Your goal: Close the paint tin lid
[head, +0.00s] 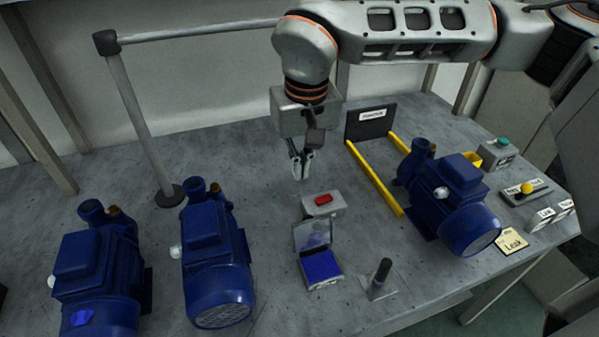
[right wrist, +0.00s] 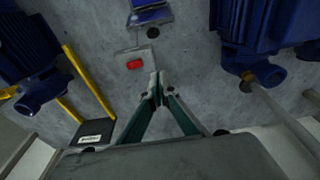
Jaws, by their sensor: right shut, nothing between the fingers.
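The paint tin (head: 322,268) appears as a small flat metal box with a blue filling, in the middle front of the table in the head view. Its lid (head: 313,236) stands open, raised at the tin's far edge. The tin also shows at the top of the right wrist view (right wrist: 151,15), partly cut off. My right gripper (head: 301,172) is shut and empty, pointing down above the table, beyond the tin and apart from it. Its fingertips meet in the right wrist view (right wrist: 161,88). My left gripper is not in view.
A grey box with a red button (head: 323,201) stands between gripper and tin. A black-handled upright piece (head: 381,274) is right of the tin. Blue pumps stand left (head: 217,255) and right (head: 452,200), the latter near yellow rails (head: 374,177). A post (head: 145,125) rises at left.

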